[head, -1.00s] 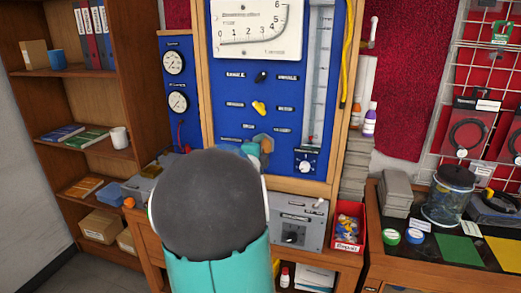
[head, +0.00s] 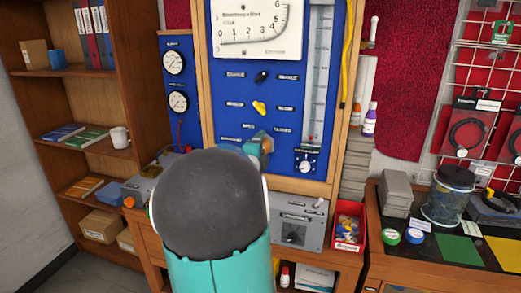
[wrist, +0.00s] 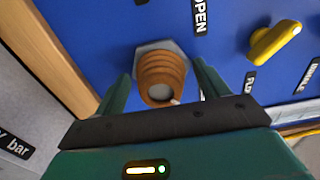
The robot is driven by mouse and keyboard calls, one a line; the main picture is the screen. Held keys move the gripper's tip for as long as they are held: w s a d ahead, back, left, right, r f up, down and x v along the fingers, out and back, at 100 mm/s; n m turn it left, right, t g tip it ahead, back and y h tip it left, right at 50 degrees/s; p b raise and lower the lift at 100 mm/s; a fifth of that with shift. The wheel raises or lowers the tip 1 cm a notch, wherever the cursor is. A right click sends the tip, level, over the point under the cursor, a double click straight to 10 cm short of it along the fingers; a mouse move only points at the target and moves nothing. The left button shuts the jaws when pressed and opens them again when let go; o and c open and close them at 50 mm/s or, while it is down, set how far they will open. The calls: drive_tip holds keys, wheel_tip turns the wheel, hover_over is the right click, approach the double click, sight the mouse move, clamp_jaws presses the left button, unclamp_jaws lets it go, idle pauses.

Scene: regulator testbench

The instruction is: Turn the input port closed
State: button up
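A ribbed orange-brown knob (wrist: 160,70) on a grey hexagonal base stands out from the blue panel (wrist: 236,40). My gripper (wrist: 163,72) is open, with its green fingers on either side of the knob and a visible gap at each side. A label reading OPEN (wrist: 199,15) is near the knob. I cannot tell from the labels whether this knob is the input port.
A yellow handle (head: 259,107) and a black one (head: 262,76) are above my gripper on the panel; the yellow one is close by in the wrist view. A grey box with a dial (head: 292,234) and a red bin (head: 347,228) are below right.

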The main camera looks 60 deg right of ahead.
drive_tip(key=shift+a, duration=0.1)
drive_tip(key=s+a, duration=0.2)
drive_tip(key=a, duration=1.1)
drive_tip(key=shift+a, duration=0.25)
